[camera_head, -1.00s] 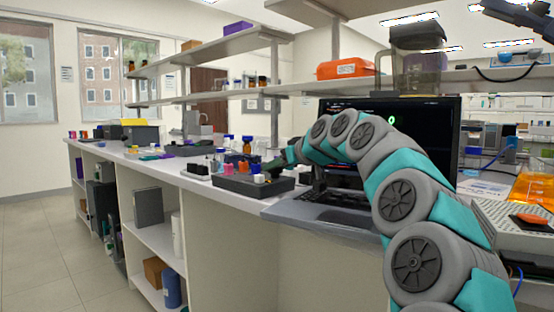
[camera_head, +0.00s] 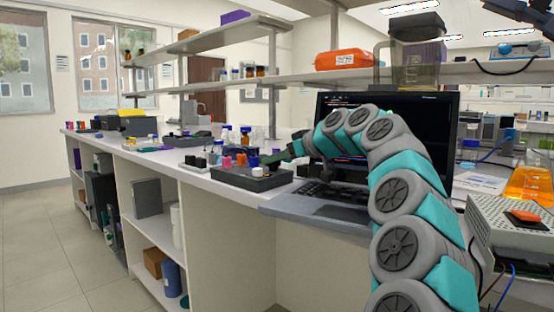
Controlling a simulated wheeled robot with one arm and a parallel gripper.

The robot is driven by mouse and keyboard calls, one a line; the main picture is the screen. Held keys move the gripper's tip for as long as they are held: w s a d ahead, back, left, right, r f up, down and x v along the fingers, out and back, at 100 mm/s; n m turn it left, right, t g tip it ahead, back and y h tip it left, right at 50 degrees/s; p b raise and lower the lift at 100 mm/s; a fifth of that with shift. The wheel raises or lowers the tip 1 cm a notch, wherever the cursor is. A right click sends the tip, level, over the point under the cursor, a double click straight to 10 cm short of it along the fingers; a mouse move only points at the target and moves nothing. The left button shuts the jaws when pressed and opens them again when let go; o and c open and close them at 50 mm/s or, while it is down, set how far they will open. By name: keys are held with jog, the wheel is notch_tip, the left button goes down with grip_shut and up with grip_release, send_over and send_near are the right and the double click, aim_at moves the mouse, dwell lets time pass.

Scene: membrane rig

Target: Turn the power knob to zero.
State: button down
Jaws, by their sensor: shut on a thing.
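My grey and teal arm reaches from the right over the open laptop. My gripper (camera_head: 273,158), small and dark, is at its far end, low over a dark box (camera_head: 234,178) on the bench. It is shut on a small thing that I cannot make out. Small black and white caps stand on the box just below the fingers. I cannot tell which part is the power knob; it may be hidden by the fingers.
The laptop (camera_head: 300,208) stands open close under my arm. Small coloured bottles (camera_head: 225,163) crowd behind the box. Floor at left is clear.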

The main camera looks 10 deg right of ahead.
jog(key=shift+c, duration=1.5)
grip_release()
jog(key=shift+b+v, duration=0.35)
jog(key=shift+v, duration=3.55)
